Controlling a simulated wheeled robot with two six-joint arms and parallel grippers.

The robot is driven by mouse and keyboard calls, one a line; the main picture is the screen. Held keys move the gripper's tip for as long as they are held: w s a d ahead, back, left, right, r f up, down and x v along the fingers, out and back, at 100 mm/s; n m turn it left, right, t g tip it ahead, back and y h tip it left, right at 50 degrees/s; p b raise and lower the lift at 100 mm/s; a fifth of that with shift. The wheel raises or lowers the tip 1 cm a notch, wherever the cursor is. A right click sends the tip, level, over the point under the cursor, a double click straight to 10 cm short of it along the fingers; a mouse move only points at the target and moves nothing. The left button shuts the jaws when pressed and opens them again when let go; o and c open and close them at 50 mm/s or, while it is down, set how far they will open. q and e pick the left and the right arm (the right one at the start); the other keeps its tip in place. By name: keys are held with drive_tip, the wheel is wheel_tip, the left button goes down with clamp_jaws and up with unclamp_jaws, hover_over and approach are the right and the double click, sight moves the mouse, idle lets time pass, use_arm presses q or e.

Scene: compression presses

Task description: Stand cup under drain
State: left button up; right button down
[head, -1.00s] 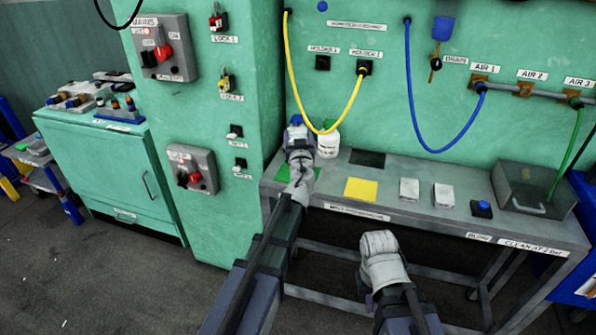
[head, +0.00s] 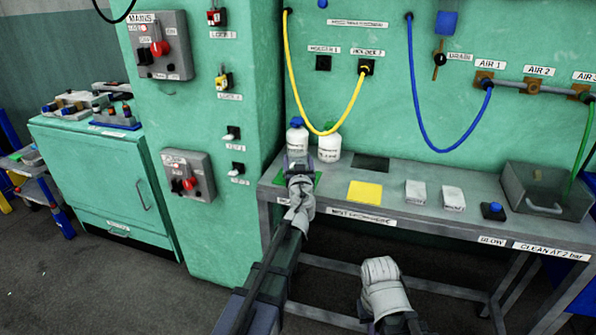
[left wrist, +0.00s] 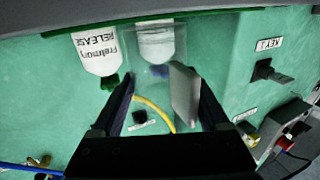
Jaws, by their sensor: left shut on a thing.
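My left gripper (head: 298,168) is at the left end of the bench, in front of two white bottles. In the left wrist view the gripper (left wrist: 163,100) is shut on a clear, see-through cup (left wrist: 150,72), whose outline is faint. The cup is hard to make out in the head view. The drain (head: 439,59) is a small valve on the green wall, below a blue bowl (head: 446,22), well to the right of the left gripper. My right arm's white end (head: 383,280) is low in front of the bench; its fingers are hidden.
A blue-capped bottle (head: 297,138) and a second bottle (head: 329,148) stand at the bench's back left. Yellow and blue hoses (head: 420,110) hang above.

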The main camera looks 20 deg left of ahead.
use_arm(q)
drive_tip(key=shift+f, duration=0.2)
drive_tip(key=shift+f, duration=0.2)
drive_tip(key=o, duration=1.2)
